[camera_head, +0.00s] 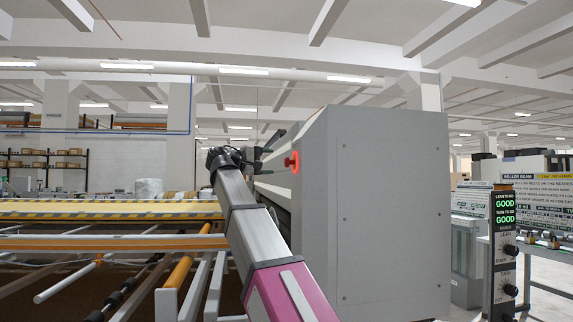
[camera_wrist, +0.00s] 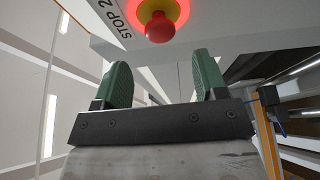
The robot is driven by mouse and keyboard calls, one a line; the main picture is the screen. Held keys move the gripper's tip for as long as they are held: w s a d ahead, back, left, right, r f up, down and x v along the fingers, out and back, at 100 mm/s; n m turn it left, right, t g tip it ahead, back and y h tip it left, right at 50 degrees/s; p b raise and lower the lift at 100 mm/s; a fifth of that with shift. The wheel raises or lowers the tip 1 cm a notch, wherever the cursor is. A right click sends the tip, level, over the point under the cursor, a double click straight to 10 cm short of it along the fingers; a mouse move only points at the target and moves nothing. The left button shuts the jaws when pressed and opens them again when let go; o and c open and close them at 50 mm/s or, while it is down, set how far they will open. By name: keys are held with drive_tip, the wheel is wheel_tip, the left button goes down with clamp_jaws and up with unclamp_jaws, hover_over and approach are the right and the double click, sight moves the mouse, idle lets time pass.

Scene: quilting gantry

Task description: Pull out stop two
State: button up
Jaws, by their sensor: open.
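Stop two is a red mushroom button (camera_head: 292,161) on the left end face of the large grey machine housing in the head view, with a red glow around it. In the wrist view the red button (camera_wrist: 160,27) sits on a yellow collar beside a label reading "STOP 2" (camera_wrist: 117,18). My gripper (camera_wrist: 160,80) is open, with its two green fingers apart and nothing between them. The button is beyond the fingertips, roughly centred between them, and not touched. In the head view my gripper (camera_head: 257,160) is small and reaches towards the button from the left.
The grey housing (camera_head: 385,200) fills the centre right. A frame with rollers and a yellow-striped beam (camera_head: 110,209) lies at left. A control post (camera_head: 504,245) with green "GOOD" displays and knobs stands at right, before a table with signs. Shelves (camera_head: 45,165) stand far back.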

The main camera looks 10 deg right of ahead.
sight(285, 162)
drive_tip(key=x, duration=0.8)
drive_tip(key=shift+w+d, duration=0.1)
drive_tip(key=shift+d, duration=0.05)
drive_tip(key=c, duration=1)
drive_tip(key=shift+a, duration=0.85)
drive_tip(key=o, duration=1)
drive_tip(key=shift+a, duration=0.1)
